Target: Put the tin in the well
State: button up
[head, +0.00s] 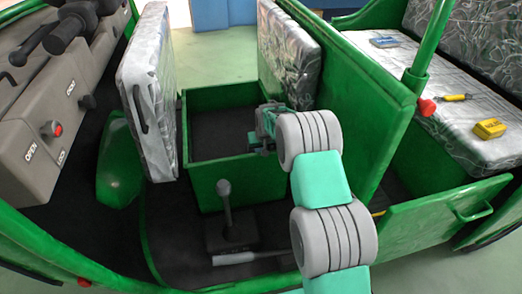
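The well appears to be the green open-topped box (215,98) with a dark floor, in the middle of the head view; I see nothing inside it. A grey padded seat cushion (150,90) stands raised at its left side. My gripper (258,133) is at the well's right edge, pointing left; its fingers are small and dark, and I cannot tell whether they are open. I see nothing clearly held. A small yellow block with dark markings (489,128) lies on the rear seat at the right; it may be the tin, but I cannot be sure.
The rear seat (440,120) also holds a yellow-and-black tool (455,97) and a flat blue item (384,42). A green partition (350,100) stands between it and the well. A lever (226,210) rises in front of the well. A grey control panel (40,130) is at the left.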

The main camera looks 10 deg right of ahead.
jog(key=shift+r, duration=0.5)
jog(key=p+v, duration=0.3)
jog(key=v, duration=0.9)
jog(key=s+a+r, duration=0.2)
jog(key=s+r, duration=0.5)
jog(key=s, duration=0.7)
jog(key=s+a+g, duration=0.1)
jog(key=s+g, duration=0.1)
jog(key=s, duration=1.8)
jog(key=shift+s+a+r, duration=0.2)
jog(key=shift+s, duration=0.1)
